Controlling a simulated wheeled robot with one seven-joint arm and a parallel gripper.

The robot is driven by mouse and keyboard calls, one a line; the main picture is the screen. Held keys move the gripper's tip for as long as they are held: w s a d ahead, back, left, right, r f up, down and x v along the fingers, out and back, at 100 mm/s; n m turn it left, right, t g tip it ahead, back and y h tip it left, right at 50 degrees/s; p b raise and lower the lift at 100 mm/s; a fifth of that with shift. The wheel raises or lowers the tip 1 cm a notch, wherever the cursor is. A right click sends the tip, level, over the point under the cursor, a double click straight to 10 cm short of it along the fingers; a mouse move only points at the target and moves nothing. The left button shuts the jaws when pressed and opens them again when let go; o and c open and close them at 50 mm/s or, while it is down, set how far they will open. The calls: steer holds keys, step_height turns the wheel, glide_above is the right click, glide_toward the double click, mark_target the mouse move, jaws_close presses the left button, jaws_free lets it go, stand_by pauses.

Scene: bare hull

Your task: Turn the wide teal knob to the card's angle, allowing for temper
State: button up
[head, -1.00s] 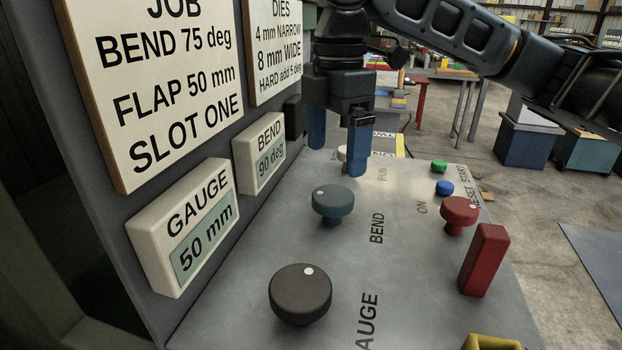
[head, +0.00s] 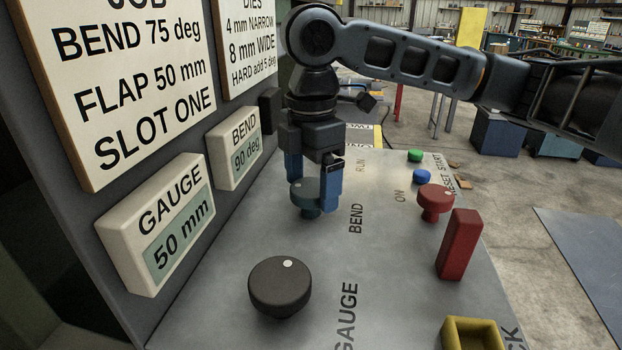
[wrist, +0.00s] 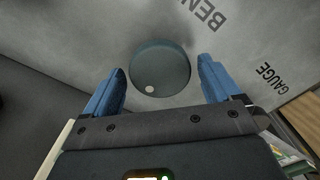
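The wide teal knob (head: 307,192) stands on the grey panel beside the word BEND; the wrist view shows its round top (wrist: 160,68) with a white dot near the lower left edge. My gripper (head: 312,180) is above it, pointing down, one blue finger on each side. In the wrist view the fingers (wrist: 163,80) are open, with gaps to the knob. The BEND display (head: 245,154) reads 90 deg. The job card (head: 130,85) reads BEND 75 deg, FLAP 50 mm, SLOT ONE. The dies card (head: 248,45) reads HARD add 5 deg; its top is cut off.
A dark GAUGE knob (head: 280,287) stands nearer on the panel, and the GAUGE display (head: 160,222) reads 50 mm. To the right are a red knob (head: 435,200), a red block (head: 459,245), green (head: 415,155) and blue (head: 422,176) buttons, and a yellow part (head: 472,335).

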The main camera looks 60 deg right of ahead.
steer(key=c, duration=0.9)
steer(key=shift+r+m+p, duration=0.1)
steer(key=shift+m+p, duration=0.2)
steer(key=shift+m, duration=0.1)
steer(key=shift+m+p, duration=0.65)
steer(key=shift+m, duration=0.25)
steer(key=shift+m+p, duration=0.85)
steer(key=shift+m, duration=0.75)
steer(key=o, duration=1.1)
steer(key=shift+c, duration=0.2)
